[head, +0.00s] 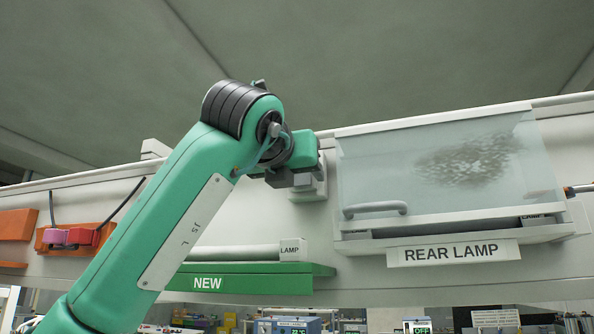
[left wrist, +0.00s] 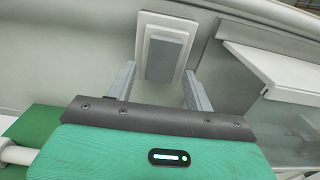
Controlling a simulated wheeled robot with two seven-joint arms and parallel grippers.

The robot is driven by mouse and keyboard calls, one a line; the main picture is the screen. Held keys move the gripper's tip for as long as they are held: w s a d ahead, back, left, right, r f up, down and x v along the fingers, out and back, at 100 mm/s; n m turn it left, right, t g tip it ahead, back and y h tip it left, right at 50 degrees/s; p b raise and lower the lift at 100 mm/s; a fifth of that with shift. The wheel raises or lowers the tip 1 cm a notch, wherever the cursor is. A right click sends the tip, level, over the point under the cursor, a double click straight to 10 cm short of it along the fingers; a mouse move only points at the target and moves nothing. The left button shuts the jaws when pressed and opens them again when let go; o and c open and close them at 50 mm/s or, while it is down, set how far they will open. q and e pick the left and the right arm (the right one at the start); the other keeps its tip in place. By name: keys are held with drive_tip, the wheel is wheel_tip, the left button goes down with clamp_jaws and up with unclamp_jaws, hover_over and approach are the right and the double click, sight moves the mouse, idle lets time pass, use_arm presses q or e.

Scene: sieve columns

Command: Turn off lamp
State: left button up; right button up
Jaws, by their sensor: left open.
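A light wall switch with a grey rocker plate (left wrist: 166,54) is on the pale wall in the left wrist view. In the head view the switch (head: 318,186) is partly hidden behind my left gripper (head: 294,181). That gripper is open and empty, and in the left wrist view its two fingers (left wrist: 159,75) stand on either side of the switch. I cannot tell whether they touch the wall. The rear lamp (head: 450,227) is a dark tube in a white holder, under a cloudy glass cover (head: 400,165), above the sign "REAR LAMP" (head: 454,252). My right gripper is not in view.
A white tube labelled "LAMP" (head: 240,252) lies on a green shelf marked "NEW" (head: 262,283). The cover has a grey handle (head: 375,209). Orange holders (head: 75,236) with red and purple items hang at the left. Instruments show below the panel.

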use_arm(q)
drive_tip(key=c, duration=1)
drive_tip(key=g+p, duration=0.2)
drive_tip(key=r+g+y+p, duration=0.1)
drive_tip(key=shift+s+a+p, duration=0.15)
drive_tip(key=shift+s+p, duration=0.1)
drive_tip(key=shift+p, duration=0.05)
drive_tip(key=o, duration=1)
